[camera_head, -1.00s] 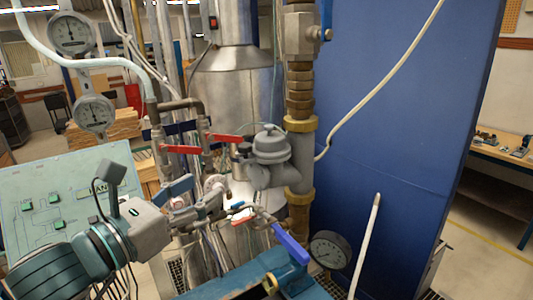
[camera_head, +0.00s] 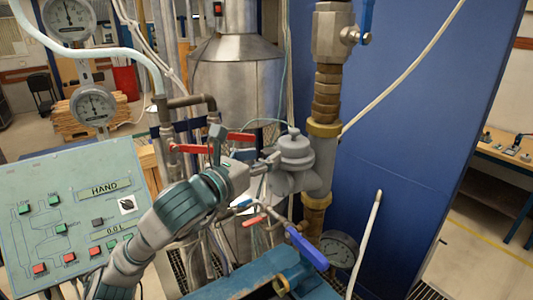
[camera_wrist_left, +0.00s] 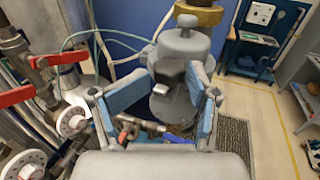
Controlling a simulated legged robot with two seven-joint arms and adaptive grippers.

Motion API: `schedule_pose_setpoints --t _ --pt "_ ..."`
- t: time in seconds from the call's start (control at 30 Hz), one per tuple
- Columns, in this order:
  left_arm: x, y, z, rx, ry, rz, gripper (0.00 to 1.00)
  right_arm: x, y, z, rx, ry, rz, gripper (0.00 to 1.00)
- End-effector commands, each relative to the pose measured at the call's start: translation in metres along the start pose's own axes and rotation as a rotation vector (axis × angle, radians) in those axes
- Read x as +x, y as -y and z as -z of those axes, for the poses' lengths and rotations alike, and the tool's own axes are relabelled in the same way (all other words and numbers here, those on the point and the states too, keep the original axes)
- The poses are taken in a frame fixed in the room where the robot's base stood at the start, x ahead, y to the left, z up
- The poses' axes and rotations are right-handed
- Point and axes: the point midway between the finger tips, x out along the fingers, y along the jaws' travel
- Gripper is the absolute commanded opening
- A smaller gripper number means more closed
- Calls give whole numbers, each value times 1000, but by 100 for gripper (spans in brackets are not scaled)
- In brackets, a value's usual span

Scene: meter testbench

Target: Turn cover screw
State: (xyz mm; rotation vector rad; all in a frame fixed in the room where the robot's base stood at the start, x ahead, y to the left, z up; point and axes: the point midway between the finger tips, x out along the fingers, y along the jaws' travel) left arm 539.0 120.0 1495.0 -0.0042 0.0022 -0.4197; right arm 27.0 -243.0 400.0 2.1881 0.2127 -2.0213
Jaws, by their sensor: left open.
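The grey meter (camera_head: 300,160) is mounted on the upright pipe and has a domed cover with a small knob on top. In the left wrist view the same meter (camera_wrist_left: 184,48) stands straight ahead, with a small light block (camera_wrist_left: 168,71) sticking out of its near side. I cannot tell which part is the cover screw. My left gripper (camera_head: 268,164) is just left of the meter in the head view. In the wrist view my left gripper (camera_wrist_left: 158,102) is open and empty, its blue-padded fingers spread before the meter's body. My right gripper is not in view.
Red-handled valves (camera_head: 188,148) and pipes stand close on the left. A blue-handled valve (camera_head: 306,248) and a round gauge (camera_head: 338,248) are below the meter. A green control panel (camera_head: 75,210) is at lower left. A blue wall (camera_head: 410,130) is behind.

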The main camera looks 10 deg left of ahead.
Motion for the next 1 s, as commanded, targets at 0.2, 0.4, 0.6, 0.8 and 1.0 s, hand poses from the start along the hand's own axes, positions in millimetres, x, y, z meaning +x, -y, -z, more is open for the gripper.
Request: schedule_pose_setpoints --t 0.2,0.4,0.6,0.8,1.0 --pt "6 14 -2 9 -4 -5 72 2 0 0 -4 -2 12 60" --pt "10 23 -2 15 -5 -2 22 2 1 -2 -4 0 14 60" --pt "7 19 -2 11 -3 7 0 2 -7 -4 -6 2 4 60" --pt "4 17 -1 11 -3 6 0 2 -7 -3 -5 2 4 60" --pt "3 16 0 10 -5 7 0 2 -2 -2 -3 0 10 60"
